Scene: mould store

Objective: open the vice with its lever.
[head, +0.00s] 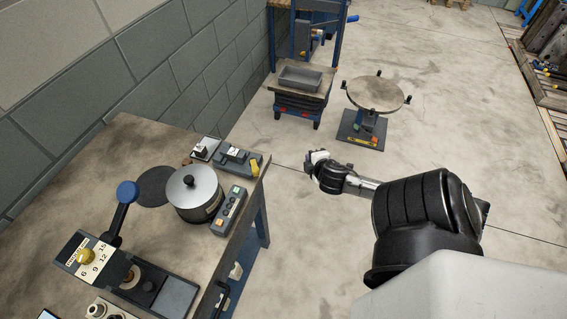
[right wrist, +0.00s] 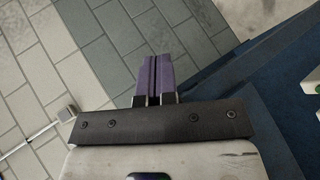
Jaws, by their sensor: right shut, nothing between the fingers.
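No vice can be made out for certain. At the back, a blue stand carries a grey mechanism (head: 301,39) with a blue-handled lever (head: 352,18) sticking out to the right; this may be the vice, but its jaws are not clear. My right gripper (right wrist: 153,58) is shut, its two purple fingers together and empty. In the head view my right arm reaches left over the floor, and its hand (head: 316,160) is well short of that lever. My left gripper is out of view.
The bench (head: 157,154) at left holds a lidded pot (head: 193,193), a button box (head: 229,210) and a dial device with a blue-knobbed lever (head: 127,193). A round turntable (head: 378,94) and a grey tray (head: 300,78) stand behind. Floor between is clear.

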